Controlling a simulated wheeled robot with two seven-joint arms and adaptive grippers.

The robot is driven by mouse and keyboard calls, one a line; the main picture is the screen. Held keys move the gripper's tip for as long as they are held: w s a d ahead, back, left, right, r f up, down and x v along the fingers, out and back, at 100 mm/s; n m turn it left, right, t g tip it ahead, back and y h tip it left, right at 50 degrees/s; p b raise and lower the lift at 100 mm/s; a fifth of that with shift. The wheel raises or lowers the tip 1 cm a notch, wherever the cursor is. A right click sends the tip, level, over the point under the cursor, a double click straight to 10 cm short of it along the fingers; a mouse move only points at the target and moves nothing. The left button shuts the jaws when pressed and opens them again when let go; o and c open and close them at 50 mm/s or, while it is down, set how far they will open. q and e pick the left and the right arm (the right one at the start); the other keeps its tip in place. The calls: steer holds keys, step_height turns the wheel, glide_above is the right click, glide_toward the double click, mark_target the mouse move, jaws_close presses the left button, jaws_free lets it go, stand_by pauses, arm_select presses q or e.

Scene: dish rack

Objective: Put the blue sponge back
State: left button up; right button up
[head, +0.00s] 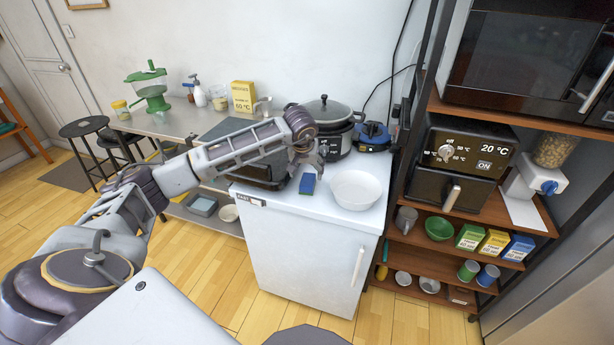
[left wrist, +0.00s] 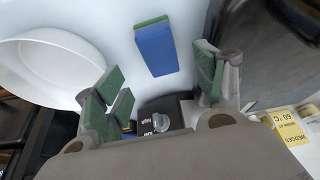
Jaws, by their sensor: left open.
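The blue sponge (head: 308,184) has a green layer on one side and lies on top of the white fridge, left of the white bowl. In the left wrist view the sponge (left wrist: 155,49) is on the white surface, beyond the fingertips and roughly between them. My left gripper (head: 308,158) is over the fridge top, just behind and above the sponge. In the left wrist view its green-padded fingers (left wrist: 160,82) are spread apart with nothing between them. My right gripper is not in view.
The white bowl (head: 356,190) stands right of the sponge. A slow cooker (head: 329,125) and a blue appliance (head: 373,136) stand behind. A dark appliance (head: 262,172) is left of the sponge. A wooden shelf unit (head: 412,236) rises at the right. The fridge top's front (head: 310,206) is clear.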

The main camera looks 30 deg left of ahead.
arm_select(q)
steer(key=shift+v, duration=2.05)
jaws_close()
stand_by(0.4)
